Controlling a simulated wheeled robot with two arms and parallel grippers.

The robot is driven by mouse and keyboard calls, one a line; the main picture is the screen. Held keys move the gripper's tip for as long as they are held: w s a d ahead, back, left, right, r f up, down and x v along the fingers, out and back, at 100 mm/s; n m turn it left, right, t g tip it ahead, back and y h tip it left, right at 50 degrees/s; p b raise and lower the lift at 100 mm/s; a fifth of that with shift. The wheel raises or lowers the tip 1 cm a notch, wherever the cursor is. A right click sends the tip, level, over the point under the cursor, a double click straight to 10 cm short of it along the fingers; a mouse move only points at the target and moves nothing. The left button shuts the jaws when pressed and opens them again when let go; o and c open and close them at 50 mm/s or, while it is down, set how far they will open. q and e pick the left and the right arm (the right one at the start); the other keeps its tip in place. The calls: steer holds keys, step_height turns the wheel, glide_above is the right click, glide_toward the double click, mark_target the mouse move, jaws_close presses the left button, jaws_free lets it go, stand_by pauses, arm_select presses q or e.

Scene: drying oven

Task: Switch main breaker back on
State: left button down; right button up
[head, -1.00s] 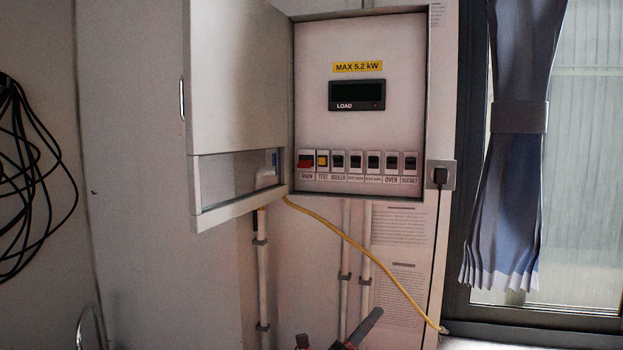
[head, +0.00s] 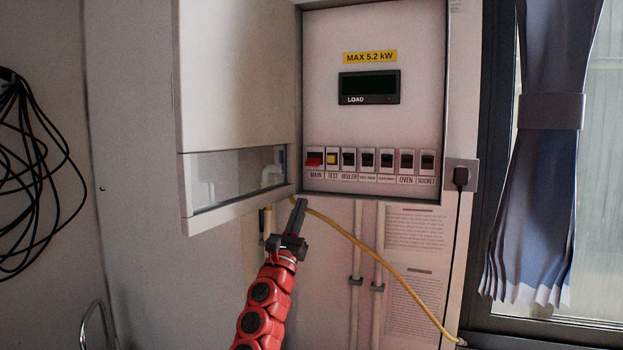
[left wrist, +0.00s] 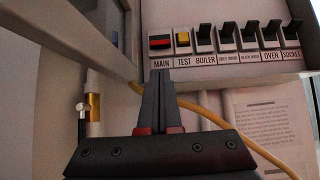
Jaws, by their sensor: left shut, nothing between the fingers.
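The open electrical panel (head: 420,110) has a row of switches along its bottom. The red main breaker (head: 315,158) is at the left end of the row, above the label MAIN. In the left wrist view the main breaker (left wrist: 160,41) shows a red band with black on it. My left gripper (head: 299,205) is shut and empty, just below the panel's lower left corner. In the left wrist view its fingertips (left wrist: 162,74) point up, below the MAIN label and apart from the breaker. My right gripper is not in view.
The panel door (head: 238,90) hangs open to the left, its windowed lower edge close to my left gripper. A yellow cable (head: 385,268) runs from behind the gripper to the lower right. A yellow TEST switch (head: 332,158) sits beside the main breaker. The load display (head: 369,86) is dark.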

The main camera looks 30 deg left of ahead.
mark_target(313, 162)
arm_select(q)
steer(key=p+x, duration=0.2)
steer(key=x, duration=0.7)
steer(key=shift+w+r, duration=0.3)
steer(key=shift+w, duration=0.05)
